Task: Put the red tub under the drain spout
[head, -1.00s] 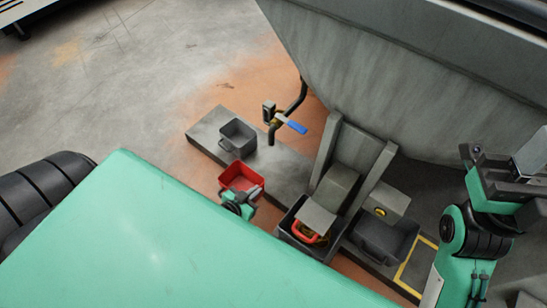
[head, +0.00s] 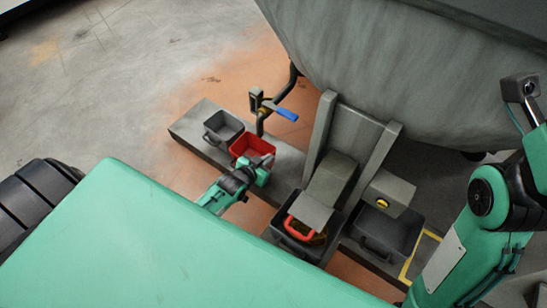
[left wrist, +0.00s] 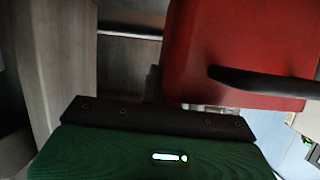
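The red tub (head: 254,144) is upright over the dark bench strip in the head view, close to the lower end of the drain spout (head: 261,124). The spout's end is at the tub's far edge; I cannot tell if the tub is wholly under it. My left gripper (head: 262,164) is at the tub's near side and appears shut on it. The red tub (left wrist: 235,50) fills the upper right of the left wrist view, with its black handle in front. The fingertips are hidden there. My right arm is at the right edge, but its fingers do not show.
A grey tub (head: 223,128) stands just left of the red tub. A blue-handled valve (head: 284,113) is above the spout. A dark bin with a red-handled item (head: 302,229) and another dark tub (head: 388,232) stand to the right. A grey hopper (head: 400,75) overhangs behind.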

